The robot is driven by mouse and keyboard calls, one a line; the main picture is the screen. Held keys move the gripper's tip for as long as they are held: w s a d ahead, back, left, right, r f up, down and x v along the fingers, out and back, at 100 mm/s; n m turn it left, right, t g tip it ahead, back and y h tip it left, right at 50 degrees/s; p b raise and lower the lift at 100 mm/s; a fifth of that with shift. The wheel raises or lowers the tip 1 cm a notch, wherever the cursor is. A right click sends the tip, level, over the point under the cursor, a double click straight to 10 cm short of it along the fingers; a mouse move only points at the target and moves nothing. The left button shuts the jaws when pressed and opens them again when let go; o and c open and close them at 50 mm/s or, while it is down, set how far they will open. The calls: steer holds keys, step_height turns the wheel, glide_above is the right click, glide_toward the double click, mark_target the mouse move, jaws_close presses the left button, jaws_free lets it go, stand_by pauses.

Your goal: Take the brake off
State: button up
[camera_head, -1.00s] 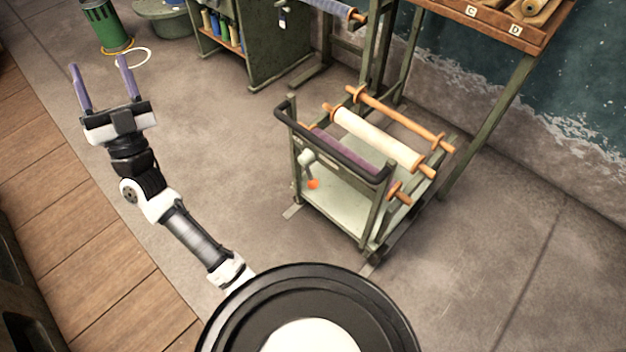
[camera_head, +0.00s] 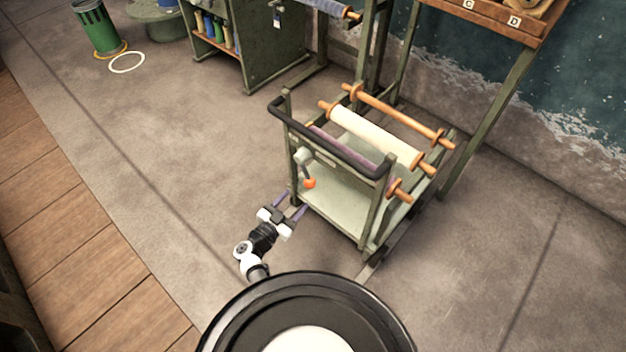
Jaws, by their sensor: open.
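A green cart (camera_head: 325,205) with a black push handle (camera_head: 325,142) stands right of centre in the head view. On its near left post is a small pale lever (camera_head: 304,160) with an orange knob (camera_head: 309,183) at its lower end, hanging down. This looks like the brake lever. My gripper (camera_head: 290,198) is open and empty, low at the cart's near left corner. Its two purple fingers point toward the cart, a little below and left of the orange knob. I cannot tell whether a fingertip touches the cart's post.
The cart carries rollers, one with cream cloth (camera_head: 375,136) and one purple. A green bench (camera_head: 240,45) and a green bin (camera_head: 97,28) stand at the back left. A lettered wooden rack (camera_head: 490,20) is at the upper right. The concrete floor left of the cart is clear.

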mark_target(313, 179)
steer(key=b+x, duration=0.4)
steer(key=x, duration=0.6)
steer(key=shift+a+f, duration=0.1)
steer(key=shift+w+d, duration=0.35)
steer(key=shift+w, duration=0.15)
steer(key=shift+b, duration=0.35)
jaws_close()
